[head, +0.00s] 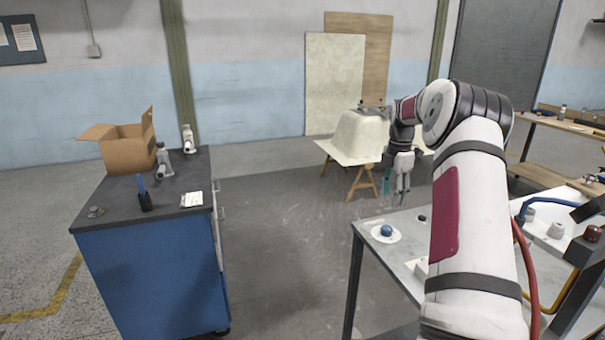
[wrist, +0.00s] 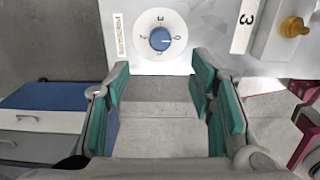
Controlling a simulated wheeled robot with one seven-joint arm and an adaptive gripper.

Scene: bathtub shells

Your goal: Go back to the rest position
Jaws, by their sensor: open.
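My gripper (head: 402,190) hangs from my raised arm, pointing down near the far edge of the grey worktable in the head view. In the wrist view my gripper (wrist: 160,98) shows its two green-padded fingers wide apart with nothing between them. A blue dial knob on a white numbered plate (wrist: 160,40) lies beyond the fingertips, apart from them. The knob (head: 386,231) also shows on the worktable in the head view. No rest position is marked in either view.
A blue cabinet (head: 155,275) on the left bears an open cardboard box (head: 128,152) and small tools. A pale tub shell (head: 360,137) stands on trestles behind my gripper. The grey worktable (head: 385,262) carries several fittings. Open floor (head: 275,240) lies between cabinet and worktable.

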